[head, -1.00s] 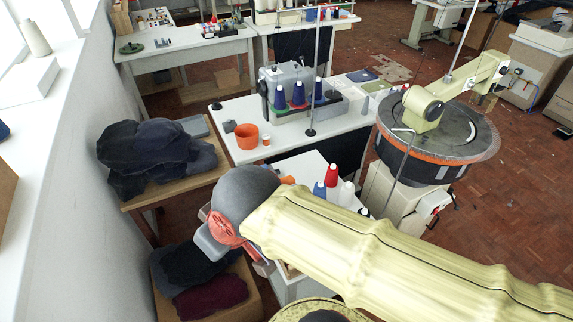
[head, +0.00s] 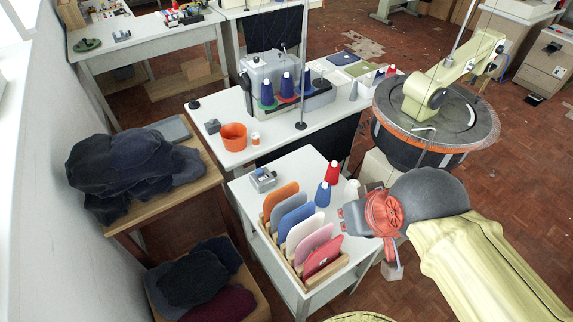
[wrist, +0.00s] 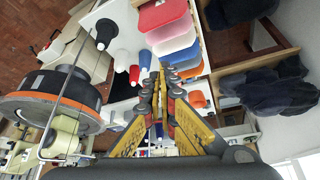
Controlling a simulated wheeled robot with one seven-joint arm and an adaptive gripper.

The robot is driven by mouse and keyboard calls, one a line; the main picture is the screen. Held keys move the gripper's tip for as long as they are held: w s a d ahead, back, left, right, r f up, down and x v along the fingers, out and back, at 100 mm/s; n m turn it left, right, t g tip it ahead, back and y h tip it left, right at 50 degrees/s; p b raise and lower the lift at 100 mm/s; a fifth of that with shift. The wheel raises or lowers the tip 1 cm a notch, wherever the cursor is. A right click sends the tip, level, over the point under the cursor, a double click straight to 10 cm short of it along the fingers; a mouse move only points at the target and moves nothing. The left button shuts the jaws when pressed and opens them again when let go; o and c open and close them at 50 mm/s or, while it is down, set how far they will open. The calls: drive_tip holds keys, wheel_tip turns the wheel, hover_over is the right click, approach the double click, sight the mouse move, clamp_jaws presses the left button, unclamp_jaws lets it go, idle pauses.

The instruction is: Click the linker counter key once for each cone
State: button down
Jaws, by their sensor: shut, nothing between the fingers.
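The linker (head: 437,125) is the round dark machine with an orange rim at the right of the head view; it also shows at the left of the wrist view (wrist: 52,98). Red (head: 332,172), blue (head: 322,194) and white (head: 352,190) cones stand upright on the near white table. A small grey device (head: 262,180) sits at that table's far left corner; I cannot tell if it is the counter, and no key is distinct. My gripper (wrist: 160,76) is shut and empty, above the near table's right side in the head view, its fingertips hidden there.
A wooden rack (head: 312,276) of coloured panels stands on the near table. Behind it a white table (head: 215,120) carries a grey machine with cones and an orange pot (head: 233,136). Dark garments (head: 125,165) lie on the wooden table at left.

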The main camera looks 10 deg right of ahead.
drive_tip(key=shift+d, duration=0.1)
drive_tip(key=w+d+r+n+t+h+p, duration=0.1)
drive_tip(key=w+d+r+n, duration=0.1)
drive_tip(key=w, duration=0.8)
drive_tip(key=w+d+r+n+t+h+p, duration=0.1)
drive_tip(key=w+d+p, duration=0.1)
drive_tip(key=w, duration=0.8)
drive_tip(key=w+a+f+n+t+p, duration=0.1)
drive_tip(key=w+a+f+n, duration=0.1)
drive_tip(key=w, duration=0.5)
drive_tip(key=w+a+f+n+t+p, duration=0.1)
drive_tip(key=w+n, duration=0.1)
drive_tip(key=w, duration=0.5)
drive_tip(key=w+a+f+n+y+p, duration=0.2)
drive_tip(key=w+a+f+n+y, duration=0.25)
drive_tip(key=w+a+f, duration=0.4)
drive_tip(key=w+a+f+n+g+y+p, duration=0.1)
drive_tip(key=a+f+n, duration=0.3)
drive_tip(key=a+f, duration=0.4)
wheel_tip(320, 180, down, 4)
drive_tip(key=shift+w+r+g+y, duration=0.1)
drive_tip(key=shift+w+g+y, duration=0.35)
drive_tip(key=shift+y, duration=0.4)
